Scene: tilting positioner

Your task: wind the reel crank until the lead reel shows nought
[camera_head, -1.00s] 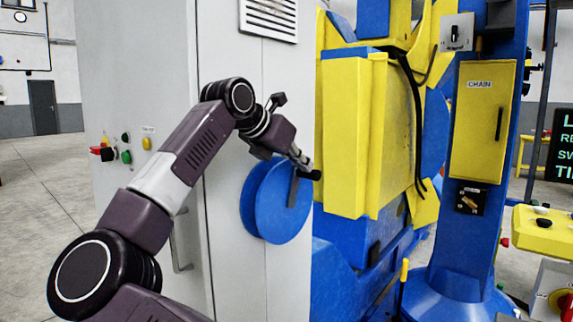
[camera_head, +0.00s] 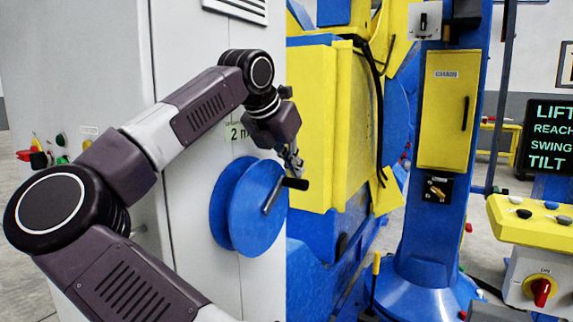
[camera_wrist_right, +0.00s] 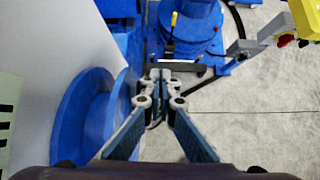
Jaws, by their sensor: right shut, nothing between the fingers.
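The blue lead reel (camera_head: 258,215) is mounted on the side of the grey cabinet. Its crank has a grey arm (camera_head: 271,197) slanting up to the right, with a black handle (camera_head: 296,184) at its end. A pale label above the reel (camera_head: 237,132) reads "2 m", partly covered by my right gripper. My right gripper (camera_head: 294,166) is shut and empty, its fingertips just above the handle; I cannot tell whether they touch. In the right wrist view its fingers (camera_wrist_right: 160,78) meet at the tips beside the reel (camera_wrist_right: 85,110). My left gripper is not in view.
The grey cabinet (camera_head: 185,230) stands close on the left. The yellow and blue positioner (camera_head: 310,130) is just right of the reel. A blue column with a yellow chain box (camera_head: 445,105), a control pendant (camera_head: 530,218) and a dark screen (camera_head: 552,140) stand further right.

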